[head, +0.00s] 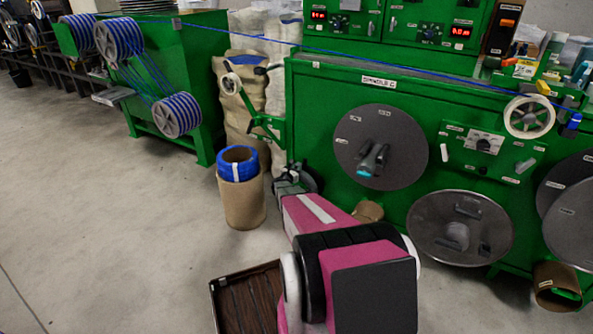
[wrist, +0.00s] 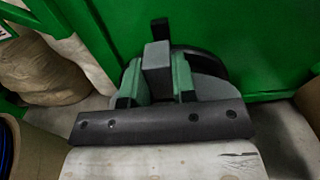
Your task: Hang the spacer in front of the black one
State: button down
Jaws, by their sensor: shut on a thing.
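My gripper (wrist: 157,88) is shut on a grey block-like part (wrist: 157,62), which I take to be the spacer. A rounded grey and black piece (wrist: 208,68) shows just behind the fingers; I cannot tell whether it is part of the held thing. In the head view my gripper (head: 291,182) is low in front of the green machine, partly hidden by my pink arm. The held thing is small and dark there. I cannot tell which thing is the black one. A dark grey disc (head: 345,150) with a handle is mounted on the machine front, up and right of my gripper.
The green machine (head: 330,90) stands close ahead. A brown cardboard tube (head: 243,205) with a blue coil (head: 238,158) stands left of my gripper. Sacks (head: 240,105) stand behind. A blue cable (head: 400,61) runs across above. Open floor lies to the left.

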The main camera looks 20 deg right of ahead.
aim_at(298, 164)
jog(key=shift+x, duration=0.8)
dwell(0.9)
jog(key=shift+f, duration=0.5)
dwell(0.9)
jog(key=shift+c, duration=0.4)
grip_release()
jog(key=shift+r, duration=2.5)
dwell(0.8)
jog(key=shift+s+a, duration=0.35)
jog(key=shift+a, duration=0.1)
dwell(0.4)
